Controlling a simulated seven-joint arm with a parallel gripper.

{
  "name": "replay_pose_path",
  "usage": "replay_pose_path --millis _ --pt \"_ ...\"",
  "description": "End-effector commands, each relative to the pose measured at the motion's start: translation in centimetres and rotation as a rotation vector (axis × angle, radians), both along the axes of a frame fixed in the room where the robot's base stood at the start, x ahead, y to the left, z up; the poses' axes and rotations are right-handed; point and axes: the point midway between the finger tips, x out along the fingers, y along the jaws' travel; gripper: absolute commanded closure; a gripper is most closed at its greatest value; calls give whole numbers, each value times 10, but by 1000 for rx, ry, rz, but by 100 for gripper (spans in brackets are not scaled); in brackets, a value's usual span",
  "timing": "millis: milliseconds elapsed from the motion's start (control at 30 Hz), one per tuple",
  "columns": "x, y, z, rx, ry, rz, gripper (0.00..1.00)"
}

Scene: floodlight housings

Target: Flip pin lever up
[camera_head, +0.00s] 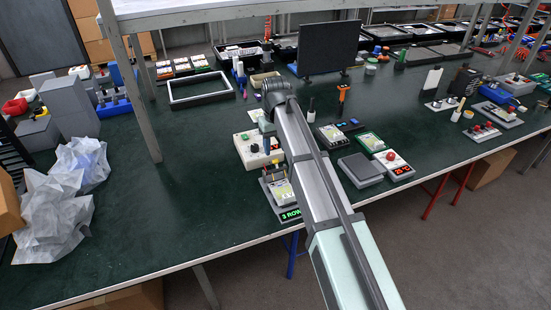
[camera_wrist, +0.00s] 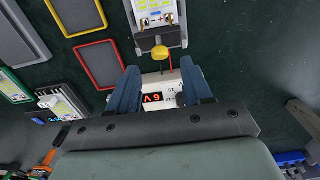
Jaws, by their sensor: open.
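In the wrist view a dark-based fixture (camera_wrist: 158,14) with a white printed panel stands at the top. A yellow rounded knob (camera_wrist: 160,52), perhaps the end of the pin lever, sits at its near edge. My gripper (camera_wrist: 160,68) is open, its two blue fingers apart, with the knob just beyond and between the fingertips. I see no contact. A white box with a red "6 V" display (camera_wrist: 153,98) lies between the fingers, partly hidden by the gripper. In the head view, the fixture (camera_head: 278,188) is partly behind my arm, and my gripper is hidden.
In the head view a white box with dark knobs (camera_head: 250,150) stands beside the fixture. Instruments (camera_head: 361,168) lie to the right. Crumpled plastic (camera_head: 60,200) and a shelf post (camera_head: 145,110) are left, with bare green table between. A red-framed tray (camera_wrist: 99,64) shows in the wrist view.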

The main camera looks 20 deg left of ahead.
Motion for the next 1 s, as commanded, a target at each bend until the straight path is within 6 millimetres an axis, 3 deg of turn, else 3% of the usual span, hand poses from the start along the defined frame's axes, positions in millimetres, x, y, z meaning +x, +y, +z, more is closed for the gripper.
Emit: replay_pose_path --millis 200,400,833,1000 --pt "-1 -1 -34 -1 1 0 50" --pt "0 0 -51 -1 1 0 50" --pt "0 0 -56 -1 1 0 51" --pt "0 0 -56 -1 1 0 68"
